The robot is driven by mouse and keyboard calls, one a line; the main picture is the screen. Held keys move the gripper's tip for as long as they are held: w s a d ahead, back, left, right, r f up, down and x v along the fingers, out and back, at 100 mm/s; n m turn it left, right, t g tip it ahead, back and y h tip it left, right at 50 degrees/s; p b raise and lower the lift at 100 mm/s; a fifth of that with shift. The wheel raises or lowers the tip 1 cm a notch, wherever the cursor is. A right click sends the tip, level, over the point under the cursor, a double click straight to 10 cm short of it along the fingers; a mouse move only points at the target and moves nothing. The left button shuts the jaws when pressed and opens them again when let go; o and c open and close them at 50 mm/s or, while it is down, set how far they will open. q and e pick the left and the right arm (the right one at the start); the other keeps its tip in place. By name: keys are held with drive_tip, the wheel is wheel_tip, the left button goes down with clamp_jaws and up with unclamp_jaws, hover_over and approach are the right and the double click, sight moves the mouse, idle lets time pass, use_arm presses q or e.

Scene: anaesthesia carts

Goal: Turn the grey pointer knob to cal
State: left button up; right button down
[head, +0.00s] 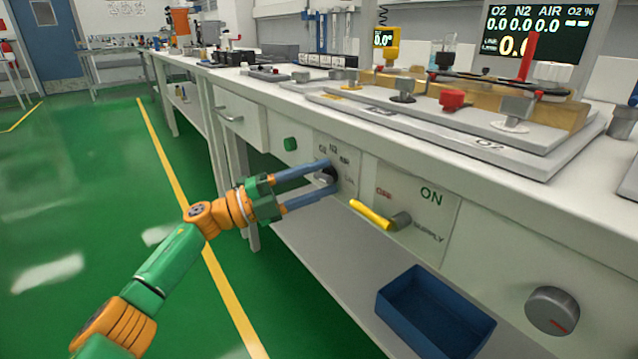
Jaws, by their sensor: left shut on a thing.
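The grey pointer knob (324,178) sits on a pale panel on the cart front, with O2, N2, AIR and a fainter label, probably CAL, around it. My left gripper (332,175) reaches in from the left with its two blue fingers on either side of the knob, shut on it. The fingers cover much of the knob, so I cannot tell which label it points to. My right gripper is not in view.
A yellow lever (371,214) sticks out from the supply panel right of the knob. A blue bin (432,312) stands below, and a round grey knob (552,311) is at lower right.

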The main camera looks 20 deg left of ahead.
use_arm(q)
drive_tip(key=shift+o, duration=0.2)
drive_tip(key=shift+w+f, duration=0.15)
drive_tip(key=shift+f, duration=0.05)
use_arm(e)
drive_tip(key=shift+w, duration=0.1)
use_arm(q)
drive_tip(key=v, duration=0.7)
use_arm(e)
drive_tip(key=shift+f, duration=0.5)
use_arm(q)
drive_tip(key=shift+a, duration=0.1)
